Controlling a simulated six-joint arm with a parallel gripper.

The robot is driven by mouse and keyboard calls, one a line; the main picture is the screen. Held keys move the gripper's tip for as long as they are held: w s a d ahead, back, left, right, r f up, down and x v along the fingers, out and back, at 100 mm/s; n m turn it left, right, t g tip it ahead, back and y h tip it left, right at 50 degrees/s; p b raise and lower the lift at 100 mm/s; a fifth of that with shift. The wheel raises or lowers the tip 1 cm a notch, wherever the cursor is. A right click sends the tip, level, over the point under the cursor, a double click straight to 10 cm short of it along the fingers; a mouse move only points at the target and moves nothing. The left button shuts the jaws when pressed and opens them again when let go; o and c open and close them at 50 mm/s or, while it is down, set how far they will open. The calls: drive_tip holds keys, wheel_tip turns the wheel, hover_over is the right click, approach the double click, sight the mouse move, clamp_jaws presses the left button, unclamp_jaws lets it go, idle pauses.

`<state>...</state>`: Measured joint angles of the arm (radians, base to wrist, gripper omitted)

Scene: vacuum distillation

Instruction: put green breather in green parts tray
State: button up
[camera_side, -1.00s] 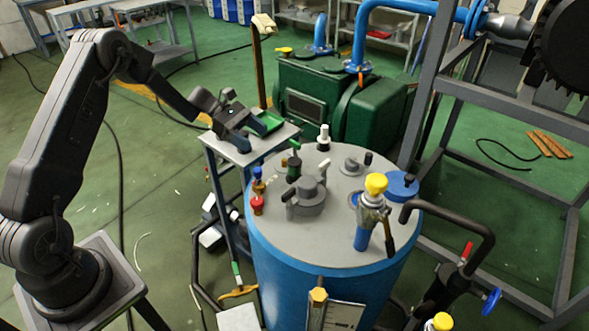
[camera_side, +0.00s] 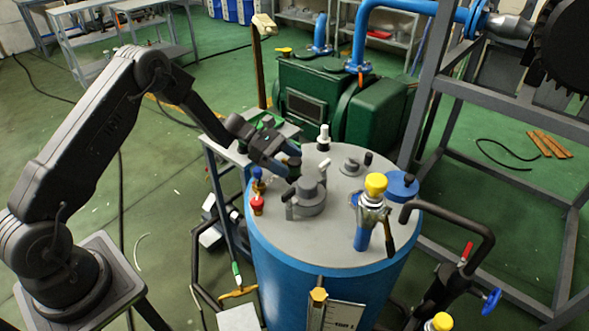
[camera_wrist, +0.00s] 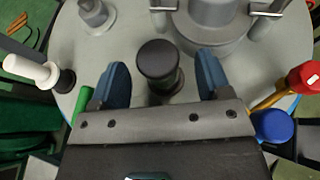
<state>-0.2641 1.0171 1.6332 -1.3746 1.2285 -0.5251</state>
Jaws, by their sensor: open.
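The green breather (camera_side: 293,170) stands upright on the grey tank lid, dark and partly hidden by my gripper. In the wrist view the breather (camera_wrist: 158,62) shows from above as a dark round cap on a narrower body. My gripper (camera_wrist: 161,68) is open, with one blue finger on each side of the breather and a gap on both sides. In the side view my gripper (camera_side: 283,168) is at the left part of the lid. The green parts tray (camera_side: 272,121) is on the small stand behind my gripper, mostly hidden by it.
A grey central fitting (camera_side: 310,195) stands close to the breather. A red-capped valve (camera_side: 257,204) and a blue-capped one (camera_side: 257,174) are at the lid's left edge. A white-topped fitting (camera_side: 323,138) stands farther back. A yellow-capped valve (camera_side: 375,185) is to the right.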

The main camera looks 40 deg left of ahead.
drive_tip(key=shift+x, duration=1.05)
drive_tip(key=c, duration=1.1)
drive_tip(key=shift+r, duration=0.1)
